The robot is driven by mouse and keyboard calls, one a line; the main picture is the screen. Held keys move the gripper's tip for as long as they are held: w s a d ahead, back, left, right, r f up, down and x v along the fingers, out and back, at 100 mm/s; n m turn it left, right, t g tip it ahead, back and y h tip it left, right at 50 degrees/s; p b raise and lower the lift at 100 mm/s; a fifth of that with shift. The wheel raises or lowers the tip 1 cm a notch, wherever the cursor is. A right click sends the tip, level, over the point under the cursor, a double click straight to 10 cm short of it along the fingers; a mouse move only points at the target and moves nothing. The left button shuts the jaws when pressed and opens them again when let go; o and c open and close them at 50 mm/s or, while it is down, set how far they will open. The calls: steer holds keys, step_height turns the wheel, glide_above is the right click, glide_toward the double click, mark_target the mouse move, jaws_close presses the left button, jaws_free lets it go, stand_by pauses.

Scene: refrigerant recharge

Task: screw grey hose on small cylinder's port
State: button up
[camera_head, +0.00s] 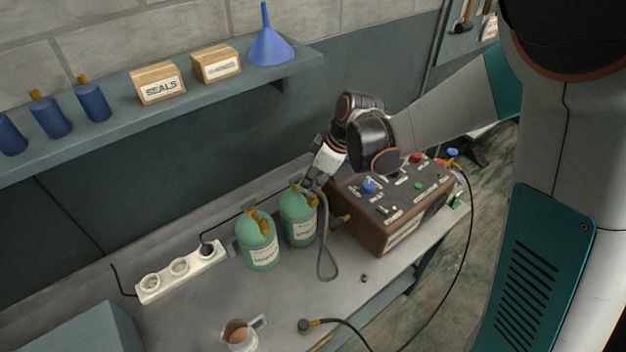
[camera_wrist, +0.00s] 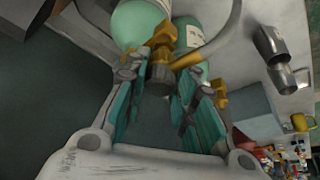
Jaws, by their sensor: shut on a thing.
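Two green cylinders with brass valves stand side by side on the bench, a left one (camera_head: 257,245) and a right one (camera_head: 298,222); I cannot tell surely which is smaller. My gripper (camera_head: 311,184) is at the top of the right one. In the wrist view, my gripper's teal-padded fingers (camera_wrist: 158,88) close around a dark end fitting (camera_wrist: 159,77) beside a brass valve (camera_wrist: 163,36). The grey hose (camera_head: 327,262) hangs from there in a loop; it also arcs in the wrist view (camera_wrist: 224,42). Whether the threads are engaged is hidden.
A brown control box (camera_head: 385,225) stands close to the right of the cylinders. A power strip (camera_head: 180,268) lies to the left. A mug (camera_head: 240,335) and a black hose end (camera_head: 306,326) are at the front. A shelf (camera_head: 200,88) runs above.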

steer(key=shift+f+b, duration=0.55)
steer(key=shift+f, duration=0.1)
stand_by(0.4)
steer(key=shift+m+t, duration=0.3)
steer(key=shift+m, duration=0.4)
steer(key=shift+m+t+h+b, duration=0.3)
steer(key=shift+m+b, duration=0.15)
steer(key=shift+m, duration=0.65)
steer(key=shift+s, duration=0.1)
steer(key=shift+m+t+h+b, duration=0.35)
steer(key=shift+m+t+h, duration=0.15)
steer(key=shift+m, duration=1.3)
jaws_close()
steer(key=shift+f, duration=0.1)
